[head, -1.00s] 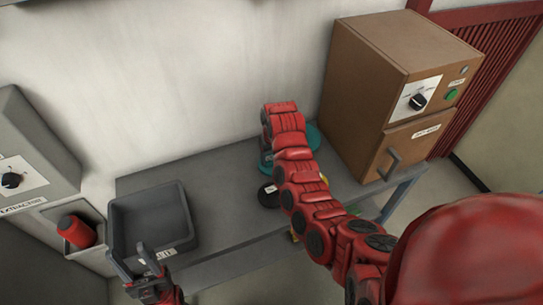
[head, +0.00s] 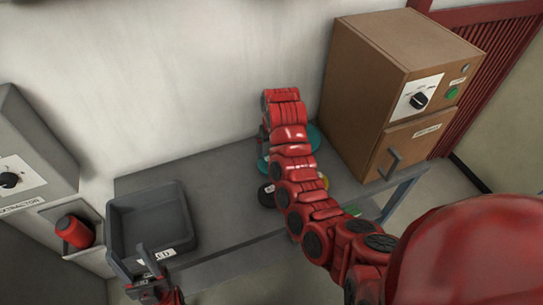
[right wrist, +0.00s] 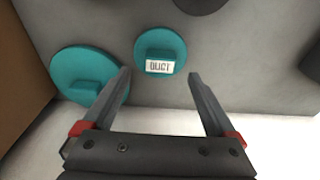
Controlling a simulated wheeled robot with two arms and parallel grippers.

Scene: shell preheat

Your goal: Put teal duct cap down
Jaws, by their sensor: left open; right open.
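The teal duct cap is a small round disc with a raised block labelled DUCT. In the right wrist view the duct cap (right wrist: 160,45) lies on the grey table top, just beyond the fingertips. My right gripper (right wrist: 160,72) is open, and nothing is between its fingers. In the head view a bit of teal (head: 263,164) shows beside my right arm, which hides most of that area and the right gripper. My left gripper (head: 126,254) is open and empty by the front of the grey tray (head: 185,215).
A larger teal disc (right wrist: 82,72) lies left of the duct cap in the right wrist view. A black disc (head: 266,194) lies on the table (head: 225,170). The brown oven cabinet (head: 372,85) stands right; a grey extractor (head: 30,150) with a red cylinder (head: 77,232) stands left.

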